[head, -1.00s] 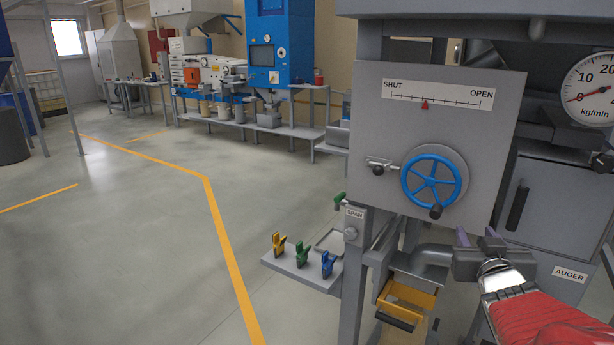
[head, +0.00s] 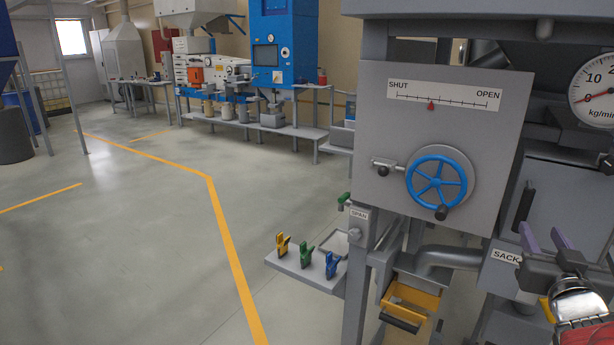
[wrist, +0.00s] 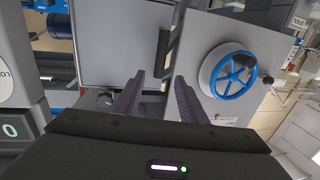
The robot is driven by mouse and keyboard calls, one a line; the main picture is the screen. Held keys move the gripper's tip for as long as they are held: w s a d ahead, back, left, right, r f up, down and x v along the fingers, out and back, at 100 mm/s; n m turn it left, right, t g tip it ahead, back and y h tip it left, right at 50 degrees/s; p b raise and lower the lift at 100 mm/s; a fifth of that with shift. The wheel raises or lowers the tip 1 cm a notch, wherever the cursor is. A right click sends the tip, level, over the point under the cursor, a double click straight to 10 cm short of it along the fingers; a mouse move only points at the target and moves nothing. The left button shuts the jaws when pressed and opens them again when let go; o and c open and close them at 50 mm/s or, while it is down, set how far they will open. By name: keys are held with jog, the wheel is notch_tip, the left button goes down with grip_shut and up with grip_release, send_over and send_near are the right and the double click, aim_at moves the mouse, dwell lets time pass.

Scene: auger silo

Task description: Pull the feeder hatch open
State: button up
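The feeder hatch is a flat grey door (head: 572,195) at the right of the head view, below the round dial. It looks shut. A dark upright bar handle (head: 525,206) stands near its left edge. In the wrist view the hatch (wrist: 122,45) fills the upper middle, with the handle (wrist: 163,52) along its right side. My gripper (head: 545,236) is open and empty, in front of the lower hatch. In the wrist view its purple fingers (wrist: 157,80) are spread, with the handle's near end between their tips in the picture. I see no grip on it.
A grey box with a blue handwheel (head: 437,181) and a SHUT-OPEN scale stands left of the hatch. Below are a SACK label (head: 507,257), a pipe and a yellow drawer (head: 411,299). A tray (head: 300,272) holds coloured clips. The floor at left is clear.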

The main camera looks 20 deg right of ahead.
aim_at(526, 207)
jog(key=shift+x, duration=6.8)
jog(key=shift+c, duration=0.5)
grip_shut()
jog(key=shift+a, duration=0.15)
